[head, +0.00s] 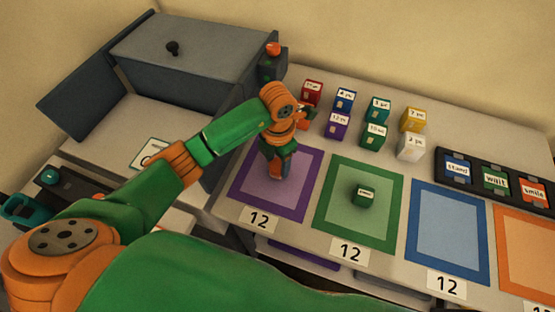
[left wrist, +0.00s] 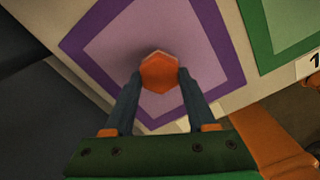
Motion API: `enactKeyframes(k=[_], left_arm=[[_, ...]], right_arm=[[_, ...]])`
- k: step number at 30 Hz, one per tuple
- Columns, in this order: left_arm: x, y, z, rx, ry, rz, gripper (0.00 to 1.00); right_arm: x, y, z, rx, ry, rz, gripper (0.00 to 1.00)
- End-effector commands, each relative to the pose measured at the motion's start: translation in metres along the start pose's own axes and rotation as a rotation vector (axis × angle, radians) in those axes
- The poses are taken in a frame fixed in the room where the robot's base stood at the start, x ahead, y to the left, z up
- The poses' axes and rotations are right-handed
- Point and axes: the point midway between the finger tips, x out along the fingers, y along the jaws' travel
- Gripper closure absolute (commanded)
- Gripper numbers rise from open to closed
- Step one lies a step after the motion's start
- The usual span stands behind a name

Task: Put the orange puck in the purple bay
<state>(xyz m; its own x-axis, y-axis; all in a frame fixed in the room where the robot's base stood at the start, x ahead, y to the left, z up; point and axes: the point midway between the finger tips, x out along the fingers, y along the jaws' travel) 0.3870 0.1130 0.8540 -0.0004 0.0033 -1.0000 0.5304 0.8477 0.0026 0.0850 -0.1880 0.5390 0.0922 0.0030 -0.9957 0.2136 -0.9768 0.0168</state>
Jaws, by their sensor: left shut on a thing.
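The orange puck (left wrist: 159,72) is between the two blue-grey fingertips of my left gripper (left wrist: 158,78) in the left wrist view, with the light purple floor of the bay behind it. The purple bay (head: 247,205) is the leftmost framed square on the table, with a "12" label in front. In the head view my left gripper (head: 277,172) points down over the back part of this bay, shut on the puck. The fingers and wrist mostly hide the puck there. I cannot tell whether the puck touches the bay floor. My right gripper is not in view.
A green bay (head: 327,222) holding a small green block (head: 363,194) lies to the right, then a blue bay (head: 447,245) and an orange bay (head: 527,265). Several labelled blocks stand behind.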

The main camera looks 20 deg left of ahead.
Motion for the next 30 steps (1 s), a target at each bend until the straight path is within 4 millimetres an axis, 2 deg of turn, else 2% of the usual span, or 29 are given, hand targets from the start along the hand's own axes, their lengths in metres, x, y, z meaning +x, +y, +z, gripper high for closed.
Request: enactKeyframes(k=[6, 7, 9, 10, 17, 21, 26, 27, 30], left_arm=[[0.005, 0.0, 0.0, 0.0, 0.0, 0.001, 1.0], [0.003, 0.0, 0.0, 0.001, 0.0, 0.0, 0.35], [0.003, 0.0, 0.0, 0.0, 0.0, 0.0, 0.17], [0.003, 0.0, 0.0, 0.0, 0.0, 0.0, 0.14], [0.003, 0.0, 0.0, 0.0, -0.001, 0.0, 0.14], [-0.007, 0.0, 0.001, 0.001, -0.005, 0.0, 0.14], [-0.045, 0.001, 0.002, 0.002, -0.009, 0.003, 0.14], [-0.06, 0.002, 0.002, 0.001, -0.008, 0.005, 0.14], [-0.089, 0.002, 0.001, 0.0, -0.006, 0.006, 0.14]], right_arm=[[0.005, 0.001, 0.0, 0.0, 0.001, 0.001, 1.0], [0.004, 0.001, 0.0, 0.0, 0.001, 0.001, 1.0], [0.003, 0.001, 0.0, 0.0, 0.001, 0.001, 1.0], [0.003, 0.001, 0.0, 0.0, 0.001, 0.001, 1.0], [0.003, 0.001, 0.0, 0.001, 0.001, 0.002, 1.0], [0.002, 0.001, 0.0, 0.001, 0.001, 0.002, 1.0], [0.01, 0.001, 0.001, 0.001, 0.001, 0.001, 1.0], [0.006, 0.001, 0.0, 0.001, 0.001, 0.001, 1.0], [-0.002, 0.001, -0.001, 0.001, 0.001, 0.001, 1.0]])
